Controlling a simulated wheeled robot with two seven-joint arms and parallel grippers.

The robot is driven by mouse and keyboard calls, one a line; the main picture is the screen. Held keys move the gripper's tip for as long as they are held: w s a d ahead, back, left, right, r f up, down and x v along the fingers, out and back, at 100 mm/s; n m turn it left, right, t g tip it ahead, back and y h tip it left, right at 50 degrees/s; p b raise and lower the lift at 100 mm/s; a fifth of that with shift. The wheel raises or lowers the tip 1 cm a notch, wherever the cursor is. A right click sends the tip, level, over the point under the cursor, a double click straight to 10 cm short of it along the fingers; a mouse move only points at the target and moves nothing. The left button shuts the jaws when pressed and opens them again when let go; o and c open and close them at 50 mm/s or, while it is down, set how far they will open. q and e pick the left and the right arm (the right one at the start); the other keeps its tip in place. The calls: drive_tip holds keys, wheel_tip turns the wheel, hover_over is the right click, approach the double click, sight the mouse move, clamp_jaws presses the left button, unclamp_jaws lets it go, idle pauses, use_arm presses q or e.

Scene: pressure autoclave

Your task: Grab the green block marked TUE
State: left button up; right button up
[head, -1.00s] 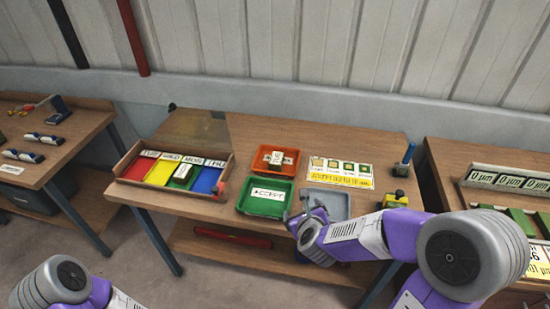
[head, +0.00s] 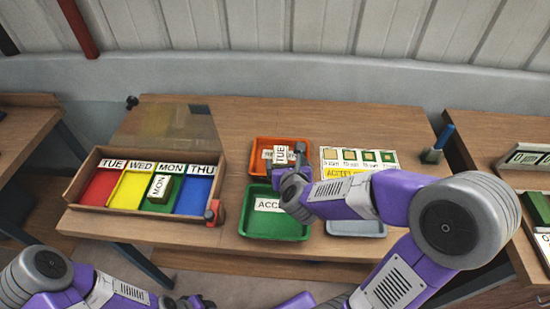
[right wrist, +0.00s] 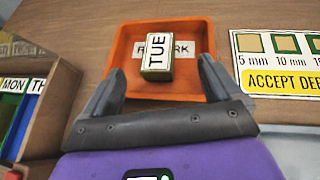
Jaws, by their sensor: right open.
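The green block marked TUE (head: 280,155) has a white label on top and sits in the orange tray (head: 262,143). In the right wrist view the block (right wrist: 157,55) stands near the tray's middle, partly over a white label strip. My right gripper (head: 291,162) is over the tray's front edge. In the right wrist view its two dark fingers (right wrist: 161,78) are spread apart, one on each side, just short of the block. They do not appear to touch it. My left gripper is out of view; only part of the left arm shows at the lower left.
A green tray (head: 247,226) lies in front of the orange one, with a grey tray (head: 357,230) beside it. A wooden box (head: 92,160) with coloured compartments holds a block marked MON (head: 161,188). A sample board (head: 360,160) lies right of the orange tray.

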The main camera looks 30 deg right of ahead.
sight(280, 156)
drive_tip(key=shift+w+f, duration=0.35)
drive_tip(key=shift+f, duration=0.2)
drive_tip(key=shift+w+d+f, duration=0.25)
drive_tip(key=shift+w+f, duration=0.05)
drive_tip(key=shift+w, duration=0.3)
drive_tip(key=x, duration=0.6)
drive_tip(key=shift+a+f+b, duration=0.15)
drive_tip(key=shift+a+b, duration=0.1)
drive_tip(key=shift+b, duration=0.05)
drive_tip(key=c, duration=1.2)
